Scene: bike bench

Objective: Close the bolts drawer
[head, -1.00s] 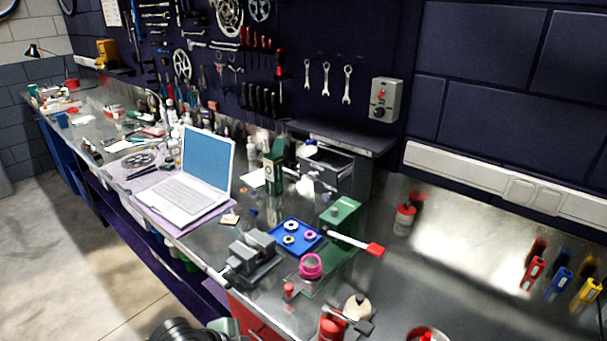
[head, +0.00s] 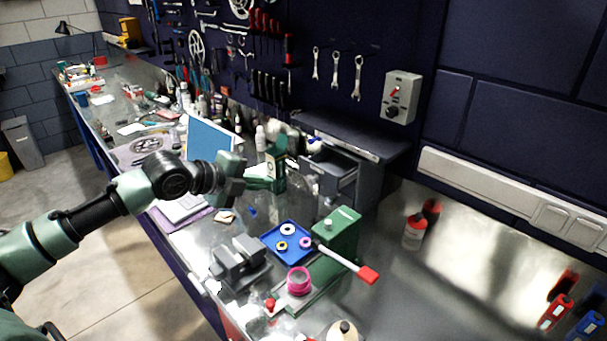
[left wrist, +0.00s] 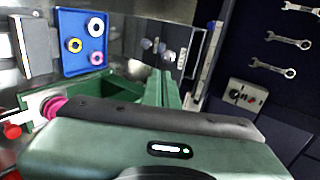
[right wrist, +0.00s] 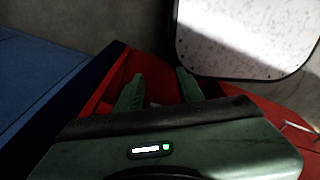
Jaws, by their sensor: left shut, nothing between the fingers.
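A small grey drawer cabinet (head: 371,185) stands at the back of the bench under a dark shelf top. One drawer (head: 331,166) is pulled out towards the front left; I cannot read a label on it. The drawer also shows in the left wrist view (left wrist: 194,52), beyond the fingertips. My left gripper (head: 272,181) is shut and empty, above the bench and to the left of the drawer, apart from it as far as I can tell. My right gripper (right wrist: 160,76) is open and empty, low beside red and blue surfaces; the head view does not show it.
A blue tray (head: 272,238) with rings, a green block (head: 340,228), a red-tipped tool (head: 367,275) and a grey vise (head: 238,259) lie in front. A laptop (head: 208,141) is at the left.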

